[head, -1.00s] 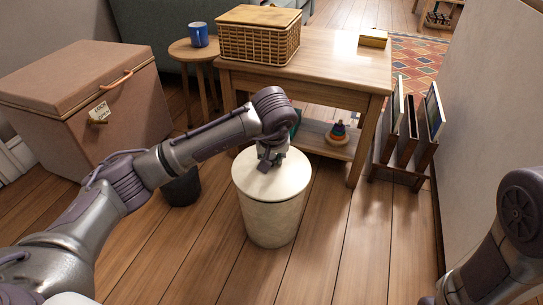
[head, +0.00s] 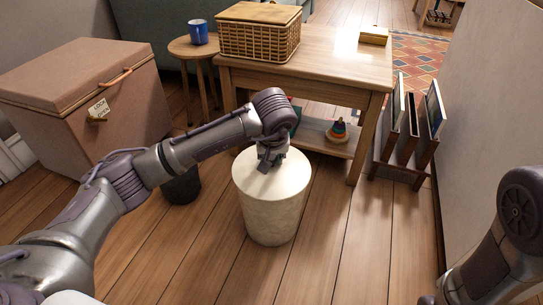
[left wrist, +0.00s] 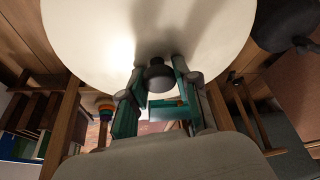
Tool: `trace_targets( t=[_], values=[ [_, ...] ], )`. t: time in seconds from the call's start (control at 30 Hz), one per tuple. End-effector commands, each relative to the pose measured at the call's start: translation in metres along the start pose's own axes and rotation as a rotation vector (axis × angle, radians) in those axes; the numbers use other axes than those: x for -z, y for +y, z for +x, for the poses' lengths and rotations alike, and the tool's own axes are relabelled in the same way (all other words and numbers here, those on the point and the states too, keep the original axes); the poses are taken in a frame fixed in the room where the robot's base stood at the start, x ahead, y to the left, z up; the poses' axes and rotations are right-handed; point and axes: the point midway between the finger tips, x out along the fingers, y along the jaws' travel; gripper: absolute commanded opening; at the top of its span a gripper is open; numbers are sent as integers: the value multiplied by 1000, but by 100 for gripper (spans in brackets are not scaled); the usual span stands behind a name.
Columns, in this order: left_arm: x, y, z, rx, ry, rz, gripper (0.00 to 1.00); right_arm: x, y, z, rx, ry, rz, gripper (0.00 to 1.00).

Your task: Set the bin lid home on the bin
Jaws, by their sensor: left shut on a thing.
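The white bin (head: 272,222) stands upright on the wooden floor in front of the table. The round, pale bin lid (head: 292,178) lies over its top, roughly centred and level. I cannot tell whether it is fully seated, as no clear gap shows at the rim. My left gripper (head: 270,160) comes down over the lid's middle. In the left wrist view, the lid (left wrist: 100,40) fills the top of the picture. Its dark knob (left wrist: 158,76) sits between the green-padded fingers of my left gripper (left wrist: 160,88), which is shut on it. My right gripper is out of view.
The wooden table (head: 340,62) with a wicker basket (head: 258,38) stands just behind the bin. A dark bucket (head: 182,187) is close on the left, beyond my forearm. A large chest (head: 80,95) is farther left. A rack (head: 400,172) stands right. Floor in front is clear.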

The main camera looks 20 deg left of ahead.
Motion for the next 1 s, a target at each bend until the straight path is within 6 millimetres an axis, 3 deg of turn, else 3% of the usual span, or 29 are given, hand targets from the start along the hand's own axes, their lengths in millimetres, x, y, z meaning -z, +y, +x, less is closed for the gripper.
trace_targets(
  t=[0.37, 0.4, 0.57, 0.87, 1.0],
  values=[
    [-2, 0, 5, -1, 1, -1, 0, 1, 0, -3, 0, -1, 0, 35],
    [-2, 0, 5, -1, 1, -1, 36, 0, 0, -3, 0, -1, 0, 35],
    [-2, 0, 5, -1, 1, -1, 60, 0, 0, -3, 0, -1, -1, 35],
    [-2, 0, 4, 0, 0, 0, 60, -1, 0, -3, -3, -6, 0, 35],
    [-1, 0, -8, -2, 3, -1, 60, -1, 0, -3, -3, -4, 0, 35]
  ],
)
